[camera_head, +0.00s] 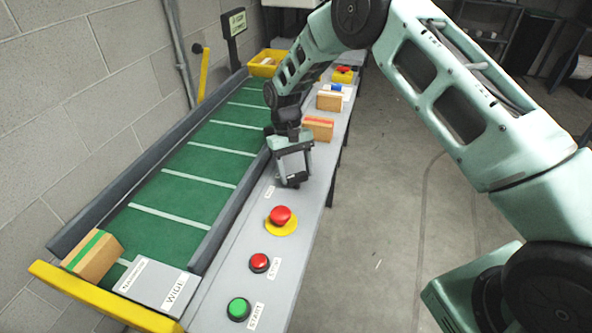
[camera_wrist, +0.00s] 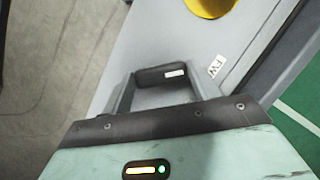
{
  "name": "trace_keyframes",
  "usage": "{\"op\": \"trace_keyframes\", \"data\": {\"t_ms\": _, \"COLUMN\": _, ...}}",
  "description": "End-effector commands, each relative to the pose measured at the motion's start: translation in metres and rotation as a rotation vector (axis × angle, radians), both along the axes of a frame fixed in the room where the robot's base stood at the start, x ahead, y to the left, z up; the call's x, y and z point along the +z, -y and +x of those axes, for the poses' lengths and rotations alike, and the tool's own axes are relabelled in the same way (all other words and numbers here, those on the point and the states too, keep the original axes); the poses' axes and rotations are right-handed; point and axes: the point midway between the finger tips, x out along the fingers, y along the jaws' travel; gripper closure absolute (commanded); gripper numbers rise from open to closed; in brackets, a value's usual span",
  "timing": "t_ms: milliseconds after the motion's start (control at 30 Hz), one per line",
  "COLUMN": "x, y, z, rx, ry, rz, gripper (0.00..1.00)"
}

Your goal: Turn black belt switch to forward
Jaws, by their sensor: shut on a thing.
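The black belt switch (camera_wrist: 150,77), a dark bar with a small white mark, shows between the fingertips in the wrist view. My gripper (camera_head: 292,180) reaches down to the grey control panel beside the belt and is shut on the switch; it also shows in the wrist view (camera_wrist: 163,84). In the wrist view the bar lies roughly across the picture, and a white label (camera_wrist: 216,66) reading "FW" is to its right.
Nearer on the panel are a red mushroom button on a yellow base (camera_head: 281,216), a red button (camera_head: 259,262) and a green button (camera_head: 239,308). Boxes (camera_head: 318,129) stand beyond my gripper. The green belt (camera_head: 200,165) runs left, carrying a brown box (camera_head: 92,255).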

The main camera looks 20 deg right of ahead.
Motion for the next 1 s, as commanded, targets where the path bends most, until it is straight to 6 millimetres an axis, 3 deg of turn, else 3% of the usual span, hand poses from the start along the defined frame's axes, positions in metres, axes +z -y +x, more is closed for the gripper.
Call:
{"op": "trace_keyframes", "data": {"t_ms": 700, "x": 0.0009, "y": -0.0001, "z": 0.0010, "rx": 0.076, "ry": 0.004, "rz": 0.000, "gripper": 0.63}}
{"op": "trace_keyframes", "data": {"t_ms": 733, "x": 0.0009, "y": -0.0002, "z": 0.0010, "rx": 0.076, "ry": 0.003, "rz": -0.001, "gripper": 0.34}}
{"op": "trace_keyframes", "data": {"t_ms": 800, "x": 0.0008, "y": -0.0002, "z": 0.0009, "rx": 0.075, "ry": 0.003, "rz": 0.000, "gripper": 0.18}}
{"op": "trace_keyframes", "data": {"t_ms": 1000, "x": 0.0003, "y": -0.0003, "z": 0.0004, "rx": 0.074, "ry": 0.002, "rz": 0.000, "gripper": 0.18}}
